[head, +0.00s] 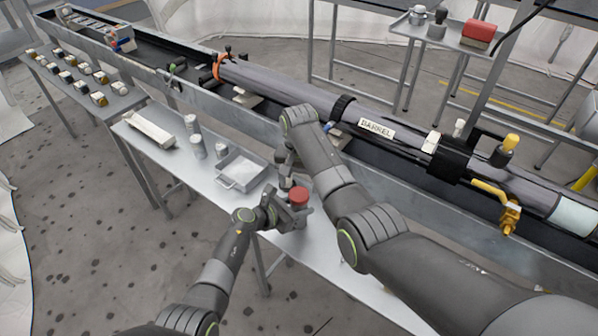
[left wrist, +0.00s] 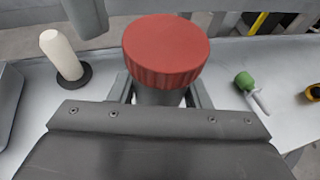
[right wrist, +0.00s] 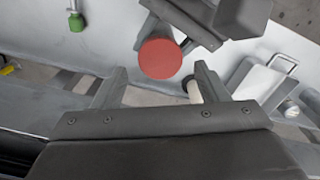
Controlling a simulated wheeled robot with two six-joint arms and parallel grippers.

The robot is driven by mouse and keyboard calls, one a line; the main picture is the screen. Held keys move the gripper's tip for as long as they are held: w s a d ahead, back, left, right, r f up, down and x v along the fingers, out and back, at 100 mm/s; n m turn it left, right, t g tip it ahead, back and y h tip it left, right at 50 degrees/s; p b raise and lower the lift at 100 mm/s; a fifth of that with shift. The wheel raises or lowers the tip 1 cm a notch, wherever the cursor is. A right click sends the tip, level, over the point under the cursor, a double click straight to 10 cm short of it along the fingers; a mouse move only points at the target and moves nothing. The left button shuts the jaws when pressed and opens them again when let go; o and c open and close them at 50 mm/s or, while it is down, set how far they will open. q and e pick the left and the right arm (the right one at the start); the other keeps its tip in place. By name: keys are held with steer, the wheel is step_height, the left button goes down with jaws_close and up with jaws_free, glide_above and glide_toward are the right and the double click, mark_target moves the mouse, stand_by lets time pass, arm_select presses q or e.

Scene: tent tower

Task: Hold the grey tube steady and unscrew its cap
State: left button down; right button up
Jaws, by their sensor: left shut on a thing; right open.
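The grey tube (left wrist: 158,96) stands upright with a ribbed red cap (left wrist: 165,50) on its top. The cap also shows in the head view (head: 299,195) and, seen from above, in the right wrist view (right wrist: 160,58). My left gripper (left wrist: 161,92) is shut on the tube just below the cap; its fingers lie on either side. My right gripper (right wrist: 160,76) is open and empty. In its wrist view the cap appears between and just beyond its fingertips, with no clear contact. In the head view my right forearm partly hides that gripper.
A metal tray (head: 243,171) and several pale cylinders (head: 197,144) stand on the bench left of the tube. A white rod on a black base (left wrist: 63,57) and a green-handled tool (left wrist: 245,82) flank the tube. The long barrel (head: 375,128) runs behind the bench.

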mark_target(300, 194)
steer(key=shift+f, duration=1.95)
steer(key=c, duration=1)
steer(key=n, duration=0.4)
steer(key=shift+n, duration=0.3)
steer(key=n, duration=0.5)
steer(key=shift+d, duration=0.1)
steer(key=shift+r, duration=0.25)
steer(key=shift+r, duration=0.9)
